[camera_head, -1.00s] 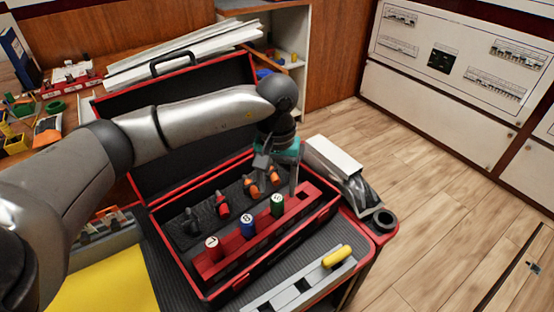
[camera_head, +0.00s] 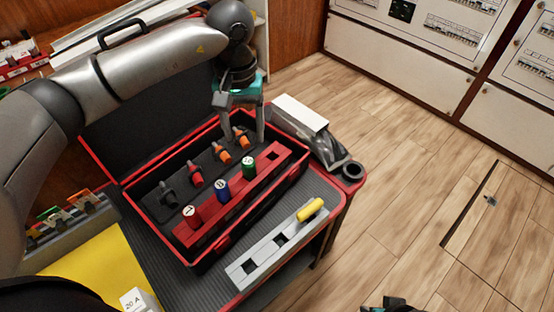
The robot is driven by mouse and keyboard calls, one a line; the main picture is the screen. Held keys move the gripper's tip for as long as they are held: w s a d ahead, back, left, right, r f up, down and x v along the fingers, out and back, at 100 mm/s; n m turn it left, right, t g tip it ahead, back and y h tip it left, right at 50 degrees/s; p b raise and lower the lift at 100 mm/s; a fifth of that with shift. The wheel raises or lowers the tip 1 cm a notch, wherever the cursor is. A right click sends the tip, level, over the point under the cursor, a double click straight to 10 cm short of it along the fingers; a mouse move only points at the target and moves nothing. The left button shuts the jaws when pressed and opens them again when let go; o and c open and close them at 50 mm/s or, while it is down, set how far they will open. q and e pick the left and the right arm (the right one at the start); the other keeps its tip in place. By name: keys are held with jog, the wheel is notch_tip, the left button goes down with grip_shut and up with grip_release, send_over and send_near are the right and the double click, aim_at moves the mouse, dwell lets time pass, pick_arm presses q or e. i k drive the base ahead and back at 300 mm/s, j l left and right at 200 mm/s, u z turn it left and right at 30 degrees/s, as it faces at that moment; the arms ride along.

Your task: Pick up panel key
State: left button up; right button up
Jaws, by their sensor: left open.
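The task's panel key is not plainly marked. A yellow-handled piece (camera_head: 311,209) lies at the right end of a grey slotted holder (camera_head: 250,268). A red rack (camera_head: 266,164) in the open toolbox holds a red knob marked 1 (camera_head: 191,216), a blue knob (camera_head: 222,190) and a green knob (camera_head: 249,167). My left gripper (camera_head: 244,138) is open, fingers down, over the toolbox's back right part, close to the orange-handled tools (camera_head: 242,142); contact cannot be told. A dark and teal part of my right gripper (camera_head: 388,303) peeks in at the bottom edge, its jaws unclear.
A white box (camera_head: 299,111) and a dark ring (camera_head: 351,170) sit right of the toolbox. A yellow sheet (camera_head: 100,268) and a 20 A block (camera_head: 139,300) lie front left. Floor at right is open.

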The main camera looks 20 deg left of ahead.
aim_at(306, 214)
jog(key=l+u, duration=0.4)
jog(key=l, duration=0.2)
jog(key=l+u, duration=0.45)
jog(key=l, duration=0.15)
